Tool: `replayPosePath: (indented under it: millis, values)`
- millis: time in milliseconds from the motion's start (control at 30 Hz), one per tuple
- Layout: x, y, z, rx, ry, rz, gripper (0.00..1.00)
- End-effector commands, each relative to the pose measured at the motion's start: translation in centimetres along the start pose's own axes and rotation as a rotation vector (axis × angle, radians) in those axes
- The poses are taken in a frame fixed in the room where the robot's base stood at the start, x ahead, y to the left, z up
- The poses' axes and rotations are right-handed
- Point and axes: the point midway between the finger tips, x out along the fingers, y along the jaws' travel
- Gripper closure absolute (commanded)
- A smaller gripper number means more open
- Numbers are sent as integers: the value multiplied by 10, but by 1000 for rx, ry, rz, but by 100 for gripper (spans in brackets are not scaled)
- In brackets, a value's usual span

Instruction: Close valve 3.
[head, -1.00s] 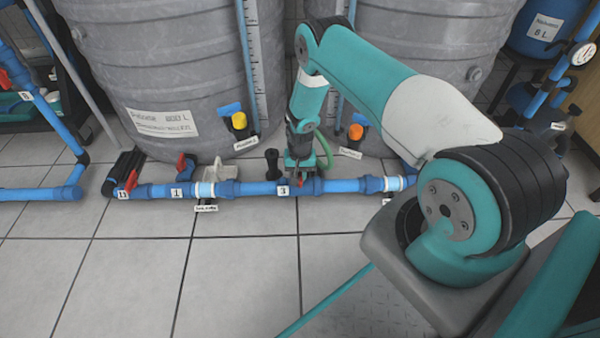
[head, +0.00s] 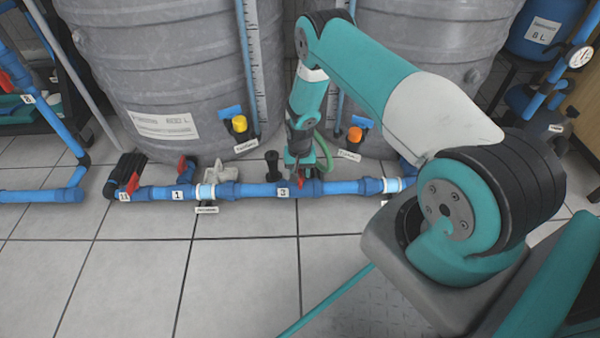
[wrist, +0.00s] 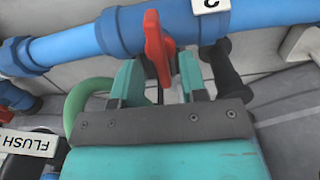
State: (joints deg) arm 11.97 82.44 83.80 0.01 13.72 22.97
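Valve 3 sits on the blue pipe just right of the label "3" (head: 283,192); the label shows upside down in the wrist view (wrist: 211,4). Its red handle (wrist: 158,48) stands out from the pipe toward my gripper, crossing the pipe's line in the wrist view. My gripper (wrist: 162,80) is open, with one teal finger on each side of the handle and narrow gaps seen between. In the head view, my gripper (head: 299,163) is down at the valve and hides most of the handle.
Valve 1, with a red handle (head: 186,168), and a red valve labelled 11 (head: 132,182) lie left along the pipe. A black knob (head: 272,165) stands close left of my gripper. Large grey tanks (head: 165,70) rise behind.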

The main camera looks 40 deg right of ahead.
Motion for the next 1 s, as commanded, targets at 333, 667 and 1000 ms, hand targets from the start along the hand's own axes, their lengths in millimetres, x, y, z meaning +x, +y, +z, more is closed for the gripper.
replayPosePath:
  millis: [333,667,1000]
  values:
    - [-97,0,-1,1,2,-1,61]
    - [-146,1,-1,2,2,0,61]
    - [-151,1,0,2,1,0,61]
